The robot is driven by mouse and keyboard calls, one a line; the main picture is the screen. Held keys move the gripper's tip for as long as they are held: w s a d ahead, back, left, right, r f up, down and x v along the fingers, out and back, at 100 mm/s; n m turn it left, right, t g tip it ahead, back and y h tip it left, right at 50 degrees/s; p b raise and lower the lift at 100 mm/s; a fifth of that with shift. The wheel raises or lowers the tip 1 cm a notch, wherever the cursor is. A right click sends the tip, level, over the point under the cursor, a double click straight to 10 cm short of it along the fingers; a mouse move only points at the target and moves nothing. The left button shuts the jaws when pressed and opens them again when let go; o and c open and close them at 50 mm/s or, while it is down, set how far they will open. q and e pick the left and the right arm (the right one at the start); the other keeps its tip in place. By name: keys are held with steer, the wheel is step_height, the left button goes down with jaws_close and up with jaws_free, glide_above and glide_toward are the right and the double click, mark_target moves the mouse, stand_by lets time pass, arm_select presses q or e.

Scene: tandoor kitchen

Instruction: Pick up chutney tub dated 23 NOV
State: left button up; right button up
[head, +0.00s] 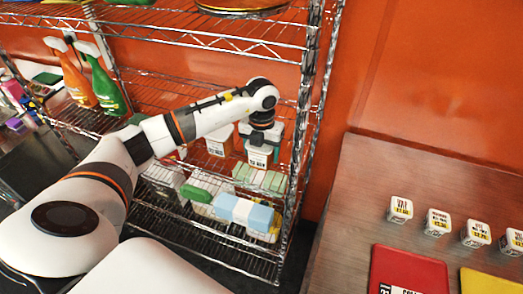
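My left arm reaches in from the left to a wire shelf rack. Its dark gripper (262,136) points down right above a white labelled tub (258,157) on the rack. The fingers are too small and dark to tell whether they are open or shut, or whether they touch the tub. The dates on both labels are too small to read, so I cannot tell which is 23 NOV. My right gripper is out of view.
The wire rack's front post (302,120) stands close right of the gripper. Green and white packs (260,180) sit nearby. Spray bottles (106,86) stand at left. A steel counter (350,230) at right holds small labelled tubs (437,222) and a red board (408,268).

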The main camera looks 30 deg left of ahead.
arm_select(q)
steer(key=shift+c, duration=1.3)
steer(key=shift+w, duration=0.1)
steer(key=shift+r, duration=0.1)
